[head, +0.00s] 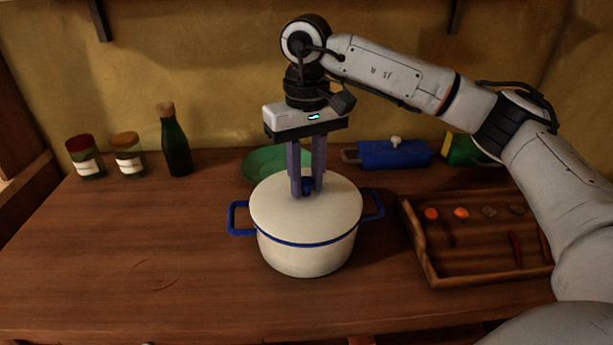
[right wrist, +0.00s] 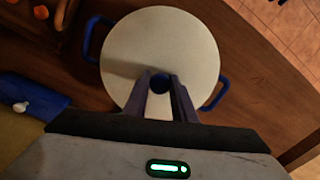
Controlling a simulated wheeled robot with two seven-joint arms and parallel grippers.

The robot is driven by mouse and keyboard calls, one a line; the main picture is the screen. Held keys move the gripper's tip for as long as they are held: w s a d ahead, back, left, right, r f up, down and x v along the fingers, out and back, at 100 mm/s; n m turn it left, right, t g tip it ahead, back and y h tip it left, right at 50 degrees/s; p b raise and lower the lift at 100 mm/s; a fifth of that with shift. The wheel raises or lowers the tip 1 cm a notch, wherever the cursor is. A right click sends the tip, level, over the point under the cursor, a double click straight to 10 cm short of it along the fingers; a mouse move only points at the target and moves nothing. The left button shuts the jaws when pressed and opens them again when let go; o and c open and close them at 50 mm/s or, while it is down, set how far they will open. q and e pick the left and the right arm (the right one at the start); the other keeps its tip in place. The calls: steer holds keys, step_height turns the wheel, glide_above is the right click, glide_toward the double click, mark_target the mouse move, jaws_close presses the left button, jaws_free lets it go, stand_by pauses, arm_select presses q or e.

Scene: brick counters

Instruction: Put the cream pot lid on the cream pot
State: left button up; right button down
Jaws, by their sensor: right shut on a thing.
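The cream pot (head: 305,260) with blue side handles and a blue rim line stands upright on the wooden counter. The cream pot lid (head: 275,215) lies over the pot's mouth and looks level; the lid (right wrist: 160,45) also fills the middle of the right wrist view. My right gripper (head: 306,187) points straight down and is shut on the lid's blue knob (right wrist: 160,84). Whether the lid fully touches the rim all round cannot be told. My left gripper is not in view.
A green plate (head: 262,164) lies behind the pot. A wooden tray (head: 425,255) with food pieces is close on the right. Two jars and a green bottle (head: 176,145) stand back left. The counter's left front is clear.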

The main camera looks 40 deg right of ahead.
steer(key=shift+f, duration=0.15)
stand_by(0.7)
steer(key=c, duration=0.9)
jaws_free()
steer(key=shift+r+p, duration=2.85)
steer(key=shift+r, duration=0.65)
